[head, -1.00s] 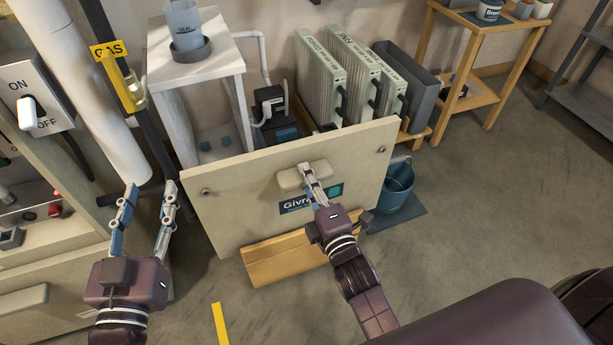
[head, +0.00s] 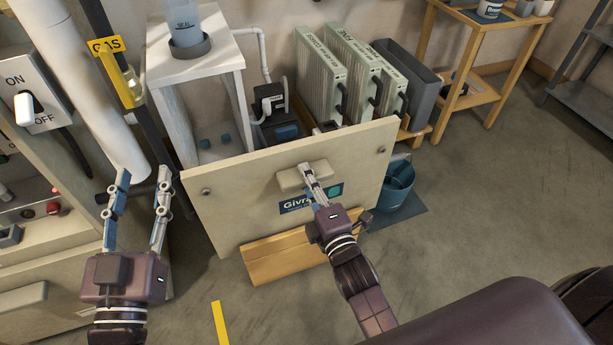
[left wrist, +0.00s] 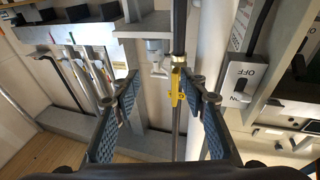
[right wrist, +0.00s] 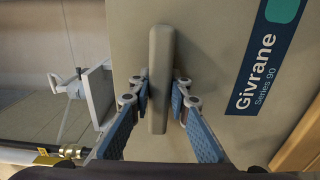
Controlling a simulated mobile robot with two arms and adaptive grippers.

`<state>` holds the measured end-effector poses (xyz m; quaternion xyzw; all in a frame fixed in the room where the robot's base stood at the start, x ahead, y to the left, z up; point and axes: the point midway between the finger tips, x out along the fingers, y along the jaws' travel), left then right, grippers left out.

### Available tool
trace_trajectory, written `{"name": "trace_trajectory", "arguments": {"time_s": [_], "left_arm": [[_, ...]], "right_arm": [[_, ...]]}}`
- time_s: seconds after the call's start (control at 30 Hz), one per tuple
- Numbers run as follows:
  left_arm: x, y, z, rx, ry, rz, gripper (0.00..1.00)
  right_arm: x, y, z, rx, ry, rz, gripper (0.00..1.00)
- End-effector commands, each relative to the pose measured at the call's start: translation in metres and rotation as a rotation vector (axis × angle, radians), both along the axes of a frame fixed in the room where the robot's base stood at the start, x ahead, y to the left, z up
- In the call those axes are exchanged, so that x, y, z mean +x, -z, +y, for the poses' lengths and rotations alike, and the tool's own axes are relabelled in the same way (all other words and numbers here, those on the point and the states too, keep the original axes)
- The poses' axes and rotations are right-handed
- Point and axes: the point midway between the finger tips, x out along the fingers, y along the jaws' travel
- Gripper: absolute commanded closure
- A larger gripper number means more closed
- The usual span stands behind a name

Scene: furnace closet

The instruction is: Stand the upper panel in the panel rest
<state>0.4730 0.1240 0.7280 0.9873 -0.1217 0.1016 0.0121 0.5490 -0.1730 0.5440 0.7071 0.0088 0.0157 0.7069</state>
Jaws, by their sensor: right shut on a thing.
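The upper panel (head: 240,215) is a flat beige board with a blue Givrane label and a raised handle (right wrist: 160,85). It stands near upright, leaning slightly, in mid view. The wooden panel rest (head: 290,262) is low on the floor, its front board before the panel's lower edge. That edge is hidden there, so I cannot tell whether it touches bottom. My right gripper (head: 307,175) is shut on the handle, its fingers on both sides in the right wrist view. My left gripper (head: 142,182) is open and empty, left of the panel, by the furnace and pipe.
Behind the panel stand a white stand (head: 198,65), several grey-green finned filters (head: 322,85) and a dark grey bin (head: 408,75). A blue bucket (head: 398,185) is just right of it. The furnace front with its switch (head: 35,92) is at left. Floor is open at right.

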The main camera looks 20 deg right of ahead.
Motion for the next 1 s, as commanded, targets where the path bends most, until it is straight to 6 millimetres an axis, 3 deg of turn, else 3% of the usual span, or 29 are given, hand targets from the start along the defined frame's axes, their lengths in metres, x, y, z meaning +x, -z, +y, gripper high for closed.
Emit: {"name": "trace_trajectory", "arguments": {"time_s": [1.0], "left_arm": [[-0.009,-0.037,-0.003,-0.045,0.011,-0.164,0.60]], "right_arm": [[0.001,0.005,0.000,0.001,-0.001,-0.013,1.00]]}}
